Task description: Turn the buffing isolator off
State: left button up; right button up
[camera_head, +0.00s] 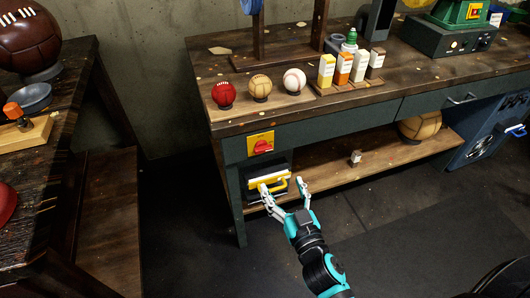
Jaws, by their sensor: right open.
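The isolator is a yellow square plate (258,136) with a red rotary handle (262,146), on the front left end of the workbench's dark apron. The red handle looks roughly level, but its setting is too small to read. My right gripper (283,184) is open and empty, with its two fingers spread. It is below the isolator and a little to its right, apart from it. My left gripper is not in view.
The workbench top (226,122) carries a red ball (223,94), a tan ball (260,88), a white baseball (294,80) and several small cartons. Another bench stands at the left, with open floor between.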

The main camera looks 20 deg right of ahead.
aim_at(264, 151)
jog(key=w, duration=1.2)
jog(key=shift+w+a, duration=0.1)
jog(key=shift+a, duration=0.15)
pick_arm(q)
jog(key=shift+s+a+f, duration=0.15)
jog(key=shift+s+f, duration=0.35)
jog(key=shift+f, duration=0.2)
pick_arm(e)
jog(key=shift+w, duration=0.75)
jog(key=c, duration=1.2)
